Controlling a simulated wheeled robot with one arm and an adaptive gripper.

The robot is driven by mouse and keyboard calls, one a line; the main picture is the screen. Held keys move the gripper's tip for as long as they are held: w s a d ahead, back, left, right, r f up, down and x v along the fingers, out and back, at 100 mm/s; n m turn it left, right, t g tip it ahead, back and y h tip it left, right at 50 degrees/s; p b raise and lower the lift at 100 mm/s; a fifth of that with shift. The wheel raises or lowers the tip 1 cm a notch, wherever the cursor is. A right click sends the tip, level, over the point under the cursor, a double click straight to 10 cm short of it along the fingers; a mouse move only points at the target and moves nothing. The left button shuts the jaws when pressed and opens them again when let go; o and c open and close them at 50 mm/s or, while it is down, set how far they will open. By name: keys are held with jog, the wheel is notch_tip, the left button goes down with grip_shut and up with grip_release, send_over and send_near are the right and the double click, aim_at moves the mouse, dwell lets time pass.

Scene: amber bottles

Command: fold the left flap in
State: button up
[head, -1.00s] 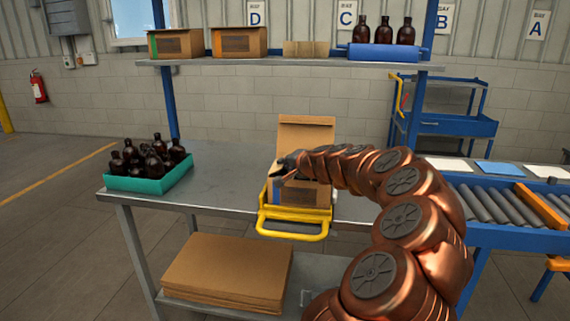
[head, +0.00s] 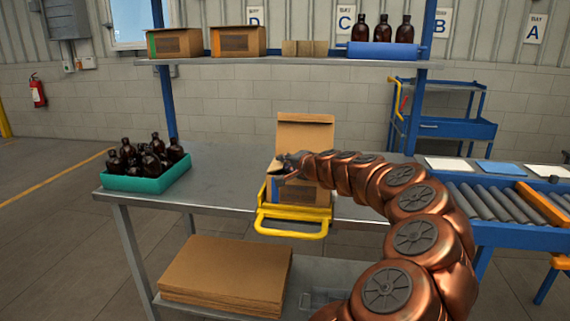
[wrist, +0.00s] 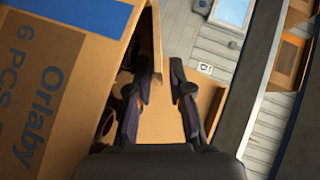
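The cardboard box (head: 308,196) sits on the bench inside a yellow frame (head: 292,226), its back flap (head: 305,134) standing upright. My gripper (head: 279,167) is at the box's upper left edge in the head view, and my arm hides much of the opening. In the wrist view my gripper (wrist: 164,82) has its two dark fingers apart. A printed box wall (wrist: 65,85) fills the left side there. A narrow cardboard flap (wrist: 157,45) shows nearly edge-on just beyond the fingertips. I cannot tell whether a finger touches it.
A teal crate (head: 146,184) of amber bottles stands at the bench's left end. Flat cardboard (head: 226,270) lies on the lower shelf. An upper shelf (head: 290,60) holds boxes and bottles. A roller conveyor (head: 490,205) is at right. The bench between crate and box is clear.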

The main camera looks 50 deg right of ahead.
jog(key=shift+o, duration=0.5)
jog(key=shift+s, duration=0.1)
jog(key=v, duration=1.2)
